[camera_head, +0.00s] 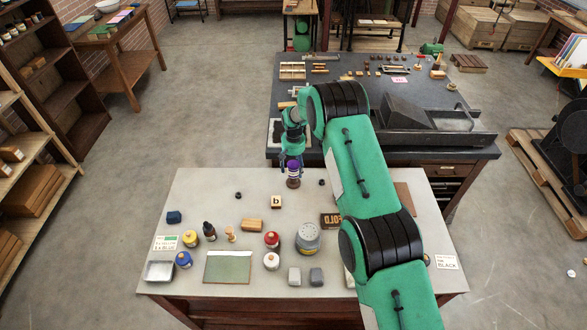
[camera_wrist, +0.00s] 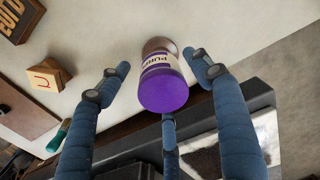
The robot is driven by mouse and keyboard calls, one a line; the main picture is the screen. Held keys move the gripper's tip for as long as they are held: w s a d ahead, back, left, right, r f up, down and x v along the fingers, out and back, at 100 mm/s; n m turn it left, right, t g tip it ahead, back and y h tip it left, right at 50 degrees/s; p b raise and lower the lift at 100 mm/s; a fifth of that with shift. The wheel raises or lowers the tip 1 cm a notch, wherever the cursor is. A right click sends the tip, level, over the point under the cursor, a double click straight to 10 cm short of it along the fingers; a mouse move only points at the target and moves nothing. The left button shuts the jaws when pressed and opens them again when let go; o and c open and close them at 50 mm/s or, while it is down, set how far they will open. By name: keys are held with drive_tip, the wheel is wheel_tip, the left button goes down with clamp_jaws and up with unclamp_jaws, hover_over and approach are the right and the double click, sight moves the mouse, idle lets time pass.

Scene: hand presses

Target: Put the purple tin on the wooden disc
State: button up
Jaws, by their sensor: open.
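The purple tin (camera_head: 293,168), with a pale label, is near the back edge of the pale table, below my gripper (camera_head: 292,160). In the wrist view the purple tin (camera_wrist: 164,90) shows its purple end toward the camera, with the fingers of my gripper (camera_wrist: 158,72) spread around it and gaps beside it. The brown wooden disc (camera_wrist: 157,44) shows at the tin's far end; it also shows below the tin in the head view (camera_head: 293,184). The tin appears to stand upright on the disc; part of the disc is hidden by the tin.
The pale table (camera_head: 200,215) also bears a letter block (camera_head: 276,202), a wooden block (camera_head: 252,225), a red-topped tin (camera_head: 272,240), a large grey tin (camera_head: 308,238) and bottles. A dark press table (camera_head: 400,90) stands behind. The table's back left is mostly clear.

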wheel_tip(320, 180, up, 12)
drive_tip(key=b, duration=0.1)
drive_tip(key=shift+f, duration=0.15)
idle(0.4)
idle(0.7)
wheel_tip(320, 180, up, 20)
drive_tip(key=t, duration=0.1)
hover_over(294, 165)
drive_tip(key=s+d, duration=0.6)
drive_tip(key=s, duration=0.1)
drive_tip(key=s+d+r+t, duration=0.1)
drive_tip(key=s+d+r, duration=0.2)
drive_tip(key=s+r, duration=0.5)
drive_tip(key=s+d+r+t, duration=0.1)
drive_tip(key=s+d+r, duration=0.3)
drive_tip(key=s+r, duration=0.4)
drive_tip(key=s+d+r+m+t, duration=0.15)
drive_tip(key=s+r, duration=0.25)
drive_tip(key=s, duration=0.5)
drive_tip(key=s+d+r, duration=0.3)
drive_tip(key=s+r, duration=0.1)
drive_tip(key=s, duration=0.5)
drive_tip(key=s+d+f, duration=0.1)
drive_tip(key=s, duration=0.8)
drive_tip(key=s+d+f+t, duration=0.1)
drive_tip(key=s+d+f, duration=0.1)
drive_tip(key=s, duration=0.6)
drive_tip(key=shift+s+f, duration=0.2)
drive_tip(key=shift+s, duration=0.15)
